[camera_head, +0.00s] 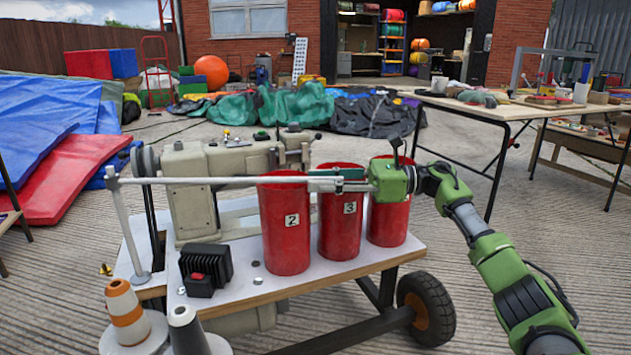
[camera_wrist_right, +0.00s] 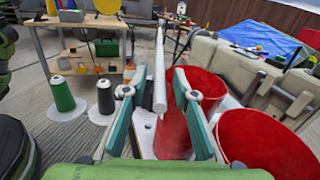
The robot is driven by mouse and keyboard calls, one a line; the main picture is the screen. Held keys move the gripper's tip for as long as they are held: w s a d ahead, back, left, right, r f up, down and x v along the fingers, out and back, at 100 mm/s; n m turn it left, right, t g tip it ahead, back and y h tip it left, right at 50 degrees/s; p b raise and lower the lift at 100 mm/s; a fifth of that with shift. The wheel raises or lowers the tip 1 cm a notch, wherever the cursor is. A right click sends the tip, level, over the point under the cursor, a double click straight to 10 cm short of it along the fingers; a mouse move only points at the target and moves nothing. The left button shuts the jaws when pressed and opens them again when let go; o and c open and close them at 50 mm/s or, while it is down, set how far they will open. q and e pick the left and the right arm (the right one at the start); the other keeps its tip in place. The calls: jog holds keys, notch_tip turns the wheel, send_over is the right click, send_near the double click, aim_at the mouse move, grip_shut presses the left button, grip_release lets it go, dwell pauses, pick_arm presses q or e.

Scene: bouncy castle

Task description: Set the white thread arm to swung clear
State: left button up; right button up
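The white thread arm (camera_head: 215,180) is a thin rod running level from an upright post (camera_head: 125,222) at the trolley's left. It crosses in front of the sewing machine and over the red can marked 2 (camera_head: 284,240). My right gripper (camera_head: 318,180) is at the rod's free end, above the cans. In the right wrist view the rod (camera_wrist_right: 160,68) ends between the two spread teal fingers (camera_wrist_right: 154,86), with gaps visible on both sides. The beige sewing machine (camera_head: 195,190) stands behind the rod. My left gripper is not in view.
Red can 3 (camera_head: 341,226) and another red can (camera_head: 388,222) stand under my right gripper. A black boxed unit (camera_head: 205,262) with a red button sits on the trolley top (camera_head: 245,285). Thread cones (camera_head: 126,312) stand at front left. A work table (camera_head: 490,106) is at right.

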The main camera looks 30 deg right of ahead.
jog(key=v, duration=1)
jog(key=shift+s+d, duration=0.15)
jog(key=shift+d, duration=0.1)
jog(key=shift+c, duration=0.2)
